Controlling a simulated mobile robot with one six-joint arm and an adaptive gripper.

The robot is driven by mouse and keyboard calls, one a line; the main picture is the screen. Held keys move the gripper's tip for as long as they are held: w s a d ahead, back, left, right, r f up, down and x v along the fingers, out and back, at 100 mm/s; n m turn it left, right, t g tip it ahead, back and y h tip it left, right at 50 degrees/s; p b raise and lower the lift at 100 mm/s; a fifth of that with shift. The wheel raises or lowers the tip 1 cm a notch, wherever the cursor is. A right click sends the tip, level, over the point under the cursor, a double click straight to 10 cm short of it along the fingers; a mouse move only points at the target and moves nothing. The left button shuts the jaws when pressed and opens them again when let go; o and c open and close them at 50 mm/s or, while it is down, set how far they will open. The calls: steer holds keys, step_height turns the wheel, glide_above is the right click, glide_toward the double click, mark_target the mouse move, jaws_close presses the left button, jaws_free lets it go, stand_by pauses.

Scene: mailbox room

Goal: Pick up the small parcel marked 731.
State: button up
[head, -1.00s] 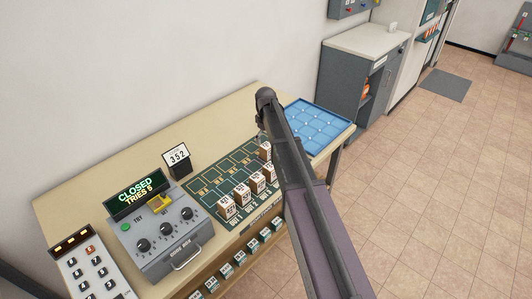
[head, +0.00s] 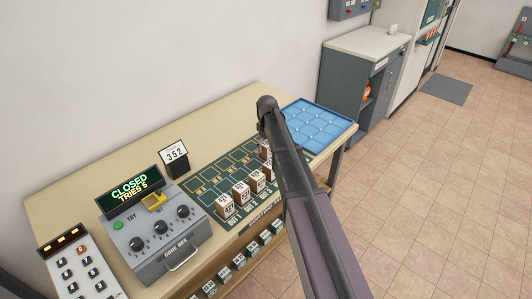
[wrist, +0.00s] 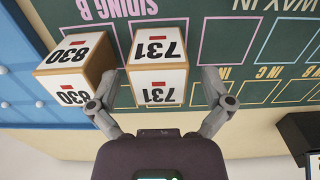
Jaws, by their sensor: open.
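The small parcel marked 731 (wrist: 156,68) is a brown box with white labels and a red mark, standing on the green board in the wrist view. Its number reads upside down there. My gripper (wrist: 160,102) is open, with one finger on each side of the near part of this parcel. The left finger is close to both this parcel and the parcel marked 830 (wrist: 75,66), just to its left. I cannot tell whether the fingers touch either one. In the head view my arm hides the gripper and most of this area.
Several other parcels (head: 226,204) stand in a row on the green board. A blue tray (head: 318,122) lies to the right on the table. Outlined spaces behind the row are bare.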

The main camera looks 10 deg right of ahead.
mark_target(267, 144)
stand_by(0.4)
steer(key=c, duration=1.2)
steer(key=shift+r, duration=0.15)
steer(key=shift+c, duration=0.2)
step_height(267, 144, up, 10)
steer(key=p, duration=1)
